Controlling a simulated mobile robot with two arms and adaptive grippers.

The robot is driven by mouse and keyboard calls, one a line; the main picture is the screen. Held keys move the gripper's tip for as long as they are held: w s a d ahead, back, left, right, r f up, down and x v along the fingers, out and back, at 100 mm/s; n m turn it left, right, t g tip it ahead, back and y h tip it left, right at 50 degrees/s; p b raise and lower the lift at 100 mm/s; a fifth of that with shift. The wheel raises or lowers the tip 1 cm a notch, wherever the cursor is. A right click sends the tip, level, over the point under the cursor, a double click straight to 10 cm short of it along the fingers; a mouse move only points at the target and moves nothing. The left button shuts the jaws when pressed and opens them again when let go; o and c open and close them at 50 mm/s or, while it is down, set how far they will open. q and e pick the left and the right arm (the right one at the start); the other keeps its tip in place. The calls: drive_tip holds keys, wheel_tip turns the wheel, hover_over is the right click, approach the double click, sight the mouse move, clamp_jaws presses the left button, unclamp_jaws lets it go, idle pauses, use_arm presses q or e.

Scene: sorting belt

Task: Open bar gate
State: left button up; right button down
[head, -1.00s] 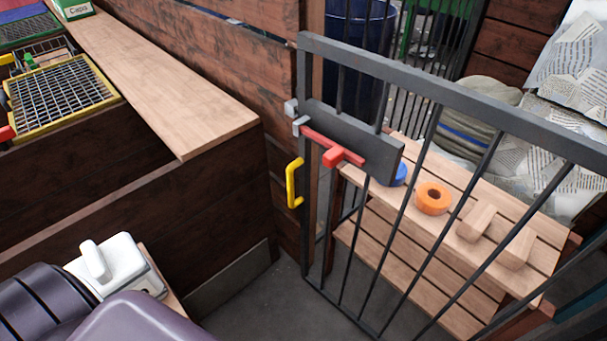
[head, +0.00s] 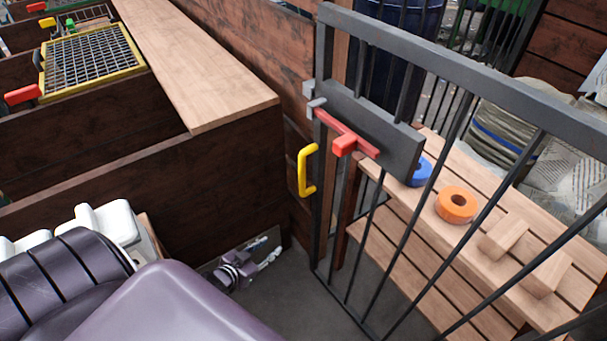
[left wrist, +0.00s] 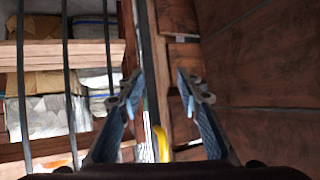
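The dark grey bar gate (head: 450,72) stands on the right in the head view, its left end beside a wooden post. A dark plate on it carries a red latch bar with a red knob (head: 344,146). The bar's left end meets a grey bracket (head: 314,106) at the gate's edge. A yellow handle (head: 305,170) sits left of the gate's edge; it also shows in the left wrist view (left wrist: 161,145). My left gripper (head: 270,247) is low by the dark wooden wall, below and left of the handle. Its fingers (left wrist: 160,85) are apart and empty. My right gripper is out of view.
A wooden counter (head: 195,70) tops the dark wall on the left. Behind the gate, a slatted bench (head: 420,235) holds an orange ring (head: 456,204), a blue ring (head: 421,172) and wooden blocks (head: 503,238). Grey floor shows between wall and gate.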

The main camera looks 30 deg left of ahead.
use_arm(q)
drive_tip(key=w+r+t+h+b, duration=0.15)
drive_tip(key=w+r+t, duration=0.4)
drive_tip(key=r, duration=0.75)
drive_tip(key=h, duration=0.1)
approach(300, 172)
drive_tip(key=w, duration=0.4)
drive_tip(key=shift+m, duration=0.4)
drive_tip(key=shift+w+d+f, duration=0.1)
drive_tip(key=shift+w+d, duration=0.15)
drive_tip(key=shift+w, duration=0.9)
drive_tip(key=shift+w+d+f, duration=0.1)
drive_tip(key=shift+w+d, duration=0.1)
drive_tip(key=shift+w, duration=0.95)
drive_tip(key=shift+w+d+f, duration=0.1)
drive_tip(key=shift+w+d, duration=0.15)
drive_tip(key=shift+w, duration=0.9)
clamp_jaws()
